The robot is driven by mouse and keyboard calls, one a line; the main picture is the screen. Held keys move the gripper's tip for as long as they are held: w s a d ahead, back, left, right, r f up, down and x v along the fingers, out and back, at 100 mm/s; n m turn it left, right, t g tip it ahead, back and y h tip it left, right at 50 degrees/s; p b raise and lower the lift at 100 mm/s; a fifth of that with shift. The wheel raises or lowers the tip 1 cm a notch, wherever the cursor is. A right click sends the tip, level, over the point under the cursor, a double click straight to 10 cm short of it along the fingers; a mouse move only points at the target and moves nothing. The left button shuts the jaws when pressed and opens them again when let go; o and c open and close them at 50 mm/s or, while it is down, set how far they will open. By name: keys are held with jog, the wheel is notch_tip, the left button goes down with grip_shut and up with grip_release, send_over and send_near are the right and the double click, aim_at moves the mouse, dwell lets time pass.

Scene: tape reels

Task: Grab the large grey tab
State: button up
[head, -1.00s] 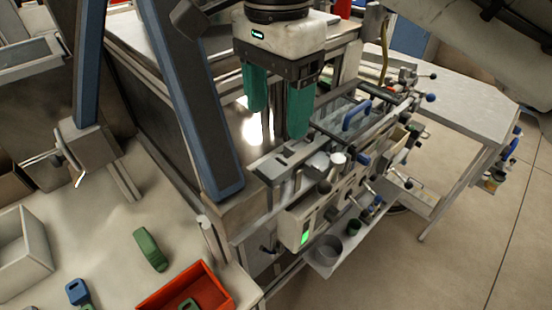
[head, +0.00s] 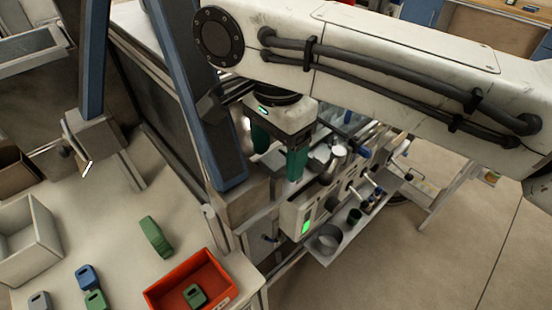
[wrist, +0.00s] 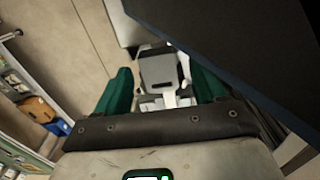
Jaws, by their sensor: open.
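A grey tab (head: 40,301) with a slot lies on the pale bench at the lower left of the head view, partly cut off by the bottom edge. I cannot tell whether it is the large one. My gripper (head: 277,165) has two teal fingers, is open and points down beside the blue post, over the machine's panel, well to the right of the tab. In the wrist view my gripper (wrist: 160,92) shows its fingers wide apart. A grey-white slotted shape shows beyond them, and I cannot tell what it is.
A blue tab (head: 87,276), a small green tab (head: 96,299) and a larger green piece (head: 155,237) lie on the bench. A red bin (head: 223,270) holds a green tab (head: 194,295). A blue post (head: 212,130) stands between my gripper and the bench.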

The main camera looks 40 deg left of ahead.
jog(key=shift+c, duration=0.2)
jog(key=c, duration=1.1)
jog(key=shift+r, duration=0.1)
